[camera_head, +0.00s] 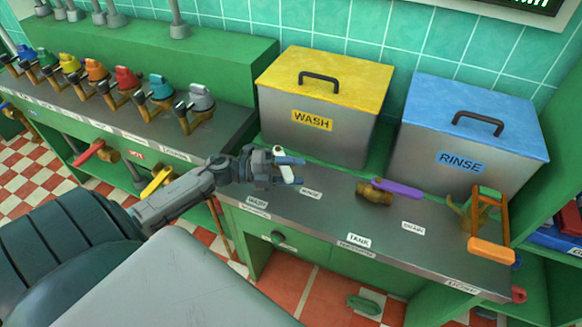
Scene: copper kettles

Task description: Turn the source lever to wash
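My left gripper (291,170) is over the grey counter, in front of the yellow-lidded wash box (325,105). A white piece (286,174), which looks like the source lever's handle, shows between its bluish fingertips. The view does not settle whether the fingers are closed on it or only around it. The valve body under the handle is mostly hidden by the gripper. A WASH label (257,202) lies on the counter just below and left of the gripper, and a RINSE label (311,193) to its right. My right gripper is not in view.
A purple lever (397,188) on a brass valve sits to the right, with TANK (359,240) and DRAIN (413,226) labels. An orange frame-shaped handle (490,225) stands at the right end. The blue-lidded rinse box (468,135) is behind. Several coloured taps line the left counter.

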